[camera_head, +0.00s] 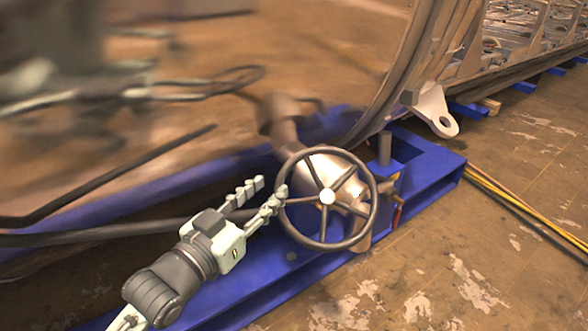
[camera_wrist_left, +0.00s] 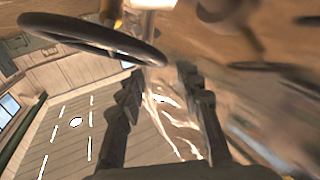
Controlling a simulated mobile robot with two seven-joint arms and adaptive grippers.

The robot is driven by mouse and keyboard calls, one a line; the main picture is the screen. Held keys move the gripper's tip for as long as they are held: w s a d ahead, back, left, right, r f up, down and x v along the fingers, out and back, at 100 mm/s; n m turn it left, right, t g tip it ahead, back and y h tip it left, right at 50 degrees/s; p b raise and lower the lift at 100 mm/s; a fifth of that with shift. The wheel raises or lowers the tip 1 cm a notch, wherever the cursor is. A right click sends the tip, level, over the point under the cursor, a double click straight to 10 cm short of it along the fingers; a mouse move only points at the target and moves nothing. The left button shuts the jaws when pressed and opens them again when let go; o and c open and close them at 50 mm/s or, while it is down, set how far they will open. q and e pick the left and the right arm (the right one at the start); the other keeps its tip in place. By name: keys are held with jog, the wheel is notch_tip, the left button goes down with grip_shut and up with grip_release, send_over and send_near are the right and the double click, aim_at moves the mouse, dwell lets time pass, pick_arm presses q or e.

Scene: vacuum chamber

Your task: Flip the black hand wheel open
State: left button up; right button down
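The dark hand wheel (camera_head: 327,196) has several spokes and a pale hub. It stands on a metal valve body (camera_head: 328,165) in the middle of the head view. My left gripper (camera_head: 271,187) is at the left side of the wheel's rim, with its fingers apart. One fingertip overlaps the rim in the picture; I cannot tell whether it touches. In the left wrist view, the wheel's rim (camera_wrist_left: 95,35) crosses the upper left, ahead of the open fingers (camera_wrist_left: 158,84). Nothing shows between them. My right gripper is not in view.
A blue steel frame (camera_head: 432,177) runs under the valve. A large chamber flange with a pale lug (camera_head: 435,110) rises behind. Yellow rods (camera_head: 530,212) lie on the floor to the right. The floor (camera_head: 450,270) at the front right is clear.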

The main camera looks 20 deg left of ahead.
aim_at(281, 177)
pick_arm(q)
jog(key=x, duration=0.7)
jog(key=shift+w, duration=0.15)
grip_shut()
